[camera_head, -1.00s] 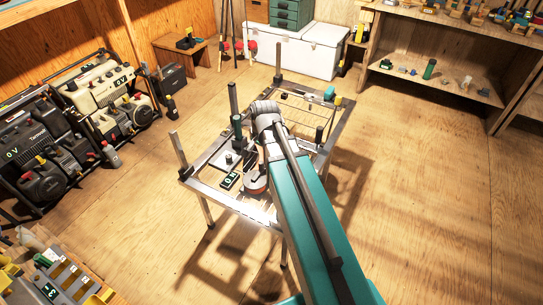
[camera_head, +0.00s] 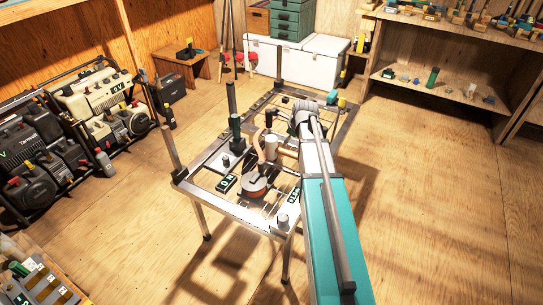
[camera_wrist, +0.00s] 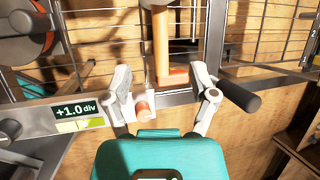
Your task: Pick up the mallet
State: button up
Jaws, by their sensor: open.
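An orange-brown shape in the head view (camera_head: 258,146), left of my arm on the metal frame table, may be the same piece. My gripper (camera_wrist: 163,80) is open over the table's right rail. Its fingers stand apart on both sides of the block's line, with nothing held. I cannot tell the depth between fingertips and block. My arm hides part of this area in the head view.
The frame table (camera_head: 228,201) has upright posts (camera_head: 232,98). A reel (camera_head: 254,186) and a white cylinder (camera_head: 271,148) are near the orange-brown piece. A +1.0 div label (camera_wrist: 76,115) is on the rail.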

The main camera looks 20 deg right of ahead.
aim_at(281, 150)
dwell(0.4)
jog(key=b+x, duration=0.7)
jog(key=x, duration=0.1)
jog(key=shift+w+f+b, duration=0.15)
jog(key=shift+f+b, duration=0.2)
jog(key=shift+f, duration=0.15)
dwell(0.5)
jog(key=shift+b+x, duration=2.35)
jog(key=shift+x, duration=0.1)
grip_shut()
